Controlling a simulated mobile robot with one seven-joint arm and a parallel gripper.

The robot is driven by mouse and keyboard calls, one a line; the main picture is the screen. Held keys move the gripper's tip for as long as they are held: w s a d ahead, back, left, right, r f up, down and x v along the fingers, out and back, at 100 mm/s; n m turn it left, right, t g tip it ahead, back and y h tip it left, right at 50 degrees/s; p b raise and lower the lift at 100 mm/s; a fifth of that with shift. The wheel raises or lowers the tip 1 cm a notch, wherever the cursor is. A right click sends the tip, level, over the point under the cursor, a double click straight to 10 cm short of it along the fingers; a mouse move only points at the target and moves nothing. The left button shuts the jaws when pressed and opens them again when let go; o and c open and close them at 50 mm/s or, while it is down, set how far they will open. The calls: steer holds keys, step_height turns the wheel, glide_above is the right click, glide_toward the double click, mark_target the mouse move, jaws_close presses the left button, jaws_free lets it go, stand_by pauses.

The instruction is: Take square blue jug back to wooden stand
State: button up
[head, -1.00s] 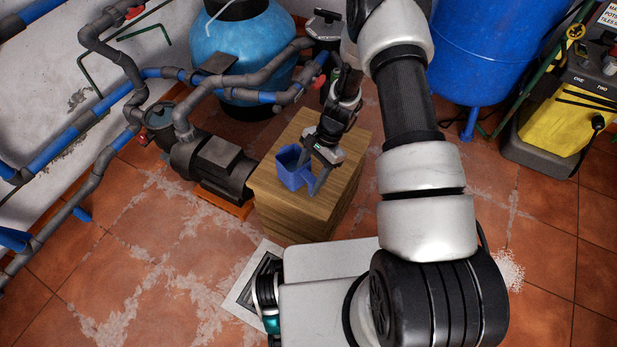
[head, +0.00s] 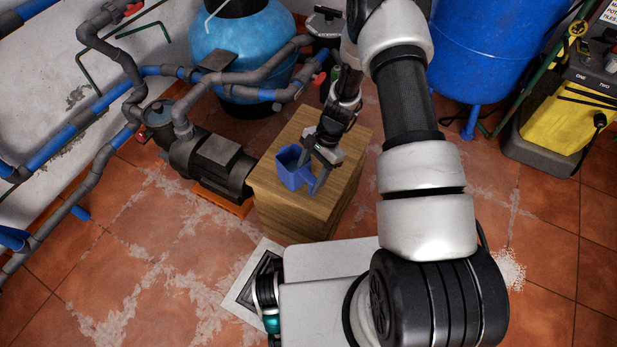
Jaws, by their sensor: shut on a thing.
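The square blue jug (head: 291,168) is upright at the wooden stand, over the left part of its top. I cannot tell from this view whether its base touches the wood. My gripper (head: 312,172) is at the jug's right side, shut on it, with its fingers pointing down and toward the front. Part of the jug's right side is hidden by the gripper. The wooden stand (head: 290,217) is a brown wood block on the tiled floor, and its top is otherwise bare.
A dark pump (head: 212,160) with grey and blue pipes stands close to the stand's left. A light blue tank (head: 243,55) is behind it. A large blue tank (head: 490,50) and a yellow machine (head: 553,125) stand at the right. Tiled floor is open at front left.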

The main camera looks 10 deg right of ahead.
steer(key=shift+f, duration=0.15)
steer(key=o, duration=1.5)
steer(key=shift+o, duration=0.2)
steer(key=p+v, duration=0.3)
steer(key=v, duration=1.4)
steer(key=shift+r, duration=0.25)
steer(key=shift+w, duration=0.15)
